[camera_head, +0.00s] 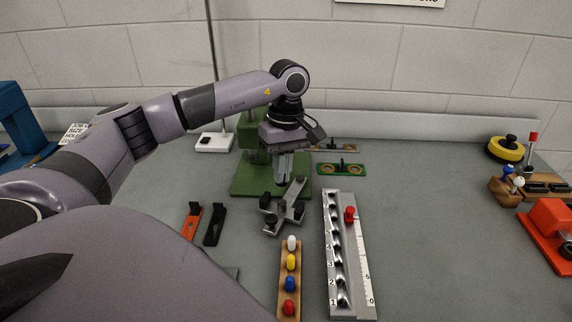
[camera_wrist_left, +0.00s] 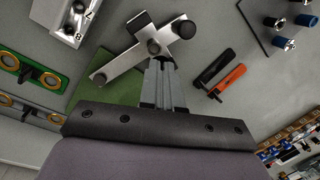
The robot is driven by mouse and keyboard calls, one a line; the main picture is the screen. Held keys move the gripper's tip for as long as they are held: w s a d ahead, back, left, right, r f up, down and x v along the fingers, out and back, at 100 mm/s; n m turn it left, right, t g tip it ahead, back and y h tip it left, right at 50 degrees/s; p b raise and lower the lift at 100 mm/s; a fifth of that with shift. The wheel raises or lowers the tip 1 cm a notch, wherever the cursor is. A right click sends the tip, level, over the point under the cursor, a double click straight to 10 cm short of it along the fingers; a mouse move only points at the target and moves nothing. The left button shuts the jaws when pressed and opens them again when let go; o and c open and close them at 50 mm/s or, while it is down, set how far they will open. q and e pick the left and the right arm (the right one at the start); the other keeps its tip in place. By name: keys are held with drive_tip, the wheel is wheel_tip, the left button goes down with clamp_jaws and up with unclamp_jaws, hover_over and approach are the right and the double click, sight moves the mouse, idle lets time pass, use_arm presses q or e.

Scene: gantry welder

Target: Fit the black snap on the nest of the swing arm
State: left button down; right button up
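The black snap (camera_head: 214,226) lies on the grey bench beside a similar orange one (camera_head: 192,222), apart from the swing arm. Both also show in the left wrist view, the black (camera_wrist_left: 212,67) left of the orange (camera_wrist_left: 228,80). The swing arm (camera_head: 289,208) is a grey crossed metal fixture with black knobs, by the green base; it also shows in the wrist view (camera_wrist_left: 120,66). I cannot tell which part is its nest. My left gripper (camera_head: 284,178) points down just above the swing arm's far end. Its fingers look close together; any gap is unclear. My right gripper is not in view.
A green stand (camera_head: 245,185) is behind the swing arm. A strip of coloured pegs (camera_head: 290,262) and a numbered grey rail with a red knob (camera_head: 333,225) stand in front and to the right. Green plates (camera_head: 341,169) lie behind.

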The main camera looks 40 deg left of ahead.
use_arm(q)
drive_tip(key=shift+f+b, duration=1.6)
drive_tip(key=shift+f, duration=0.8)
drive_tip(key=shift+f, duration=0.5)
idle(0.3)
drive_tip(key=shift+r, duration=0.45)
idle(1.3)
drive_tip(key=c, duration=1.3)
unclamp_jaws()
drive_tip(key=shift+o, duration=0.2)
drive_tip(key=shift+w+r, duration=0.1)
wheel_tip(320, 180, up, 7)
drive_tip(key=shift+w, duration=0.45)
